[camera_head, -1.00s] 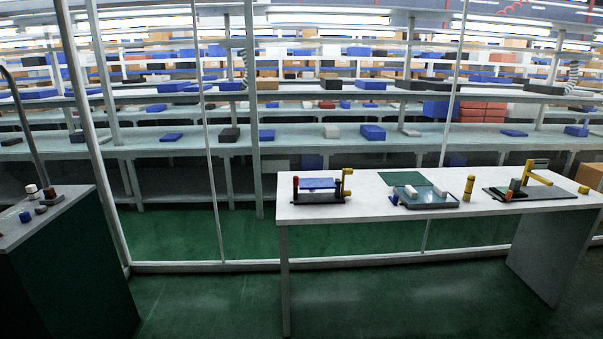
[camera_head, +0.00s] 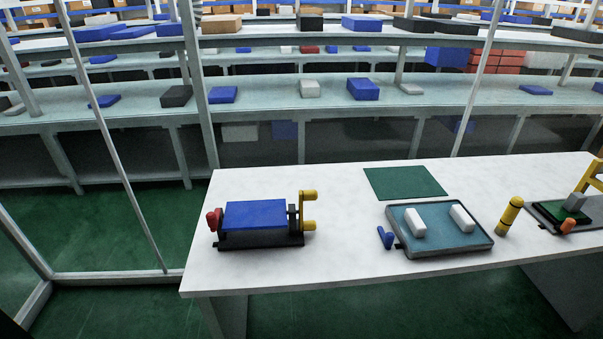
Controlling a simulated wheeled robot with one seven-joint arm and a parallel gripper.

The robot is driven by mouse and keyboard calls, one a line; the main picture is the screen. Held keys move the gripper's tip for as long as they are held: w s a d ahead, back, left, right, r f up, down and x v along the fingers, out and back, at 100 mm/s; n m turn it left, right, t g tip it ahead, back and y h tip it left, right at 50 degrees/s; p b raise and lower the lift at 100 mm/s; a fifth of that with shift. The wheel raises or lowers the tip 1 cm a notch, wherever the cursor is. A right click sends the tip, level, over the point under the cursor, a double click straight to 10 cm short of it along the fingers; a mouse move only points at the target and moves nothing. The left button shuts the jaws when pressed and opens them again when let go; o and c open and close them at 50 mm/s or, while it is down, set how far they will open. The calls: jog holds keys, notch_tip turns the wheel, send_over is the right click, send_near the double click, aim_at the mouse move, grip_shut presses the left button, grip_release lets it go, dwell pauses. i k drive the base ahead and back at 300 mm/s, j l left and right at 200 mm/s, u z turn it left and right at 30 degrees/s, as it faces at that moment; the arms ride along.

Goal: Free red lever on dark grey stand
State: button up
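The dark grey stand (camera_head: 262,241) sits at the left end of the white table in the head view. A blue-topped block (camera_head: 255,214) lies on it. The red lever (camera_head: 213,219) is at the stand's left end, next to the block; I cannot tell whether it touches the block. A yellow handle with two knobs (camera_head: 309,209) is at the stand's right end, on a dark upright. My gripper is not in view.
The white table (camera_head: 340,195) also bears a grey tray (camera_head: 445,250) with two white blocks, a blue piece (camera_head: 385,237), a green mat (camera_head: 405,183), a yellow cylinder (camera_head: 509,215) and a dark fixture (camera_head: 560,216) at right. Shelves stand behind; green floor is free at left.

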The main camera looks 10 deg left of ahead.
aim_at(212, 219)
jog(key=i+l+z, duration=0.2)
jog(key=i+z, duration=0.65)
jog(key=i+j+z, duration=0.1)
jog(key=i+z, duration=0.35)
jog(key=u, duration=0.45)
jog(key=i+u, duration=0.1)
jog(key=u, duration=0.35)
jog(key=l+u, duration=0.1)
jog(key=u, duration=0.35)
jog(key=i+u, duration=0.1)
jog(key=u, duration=2.25)
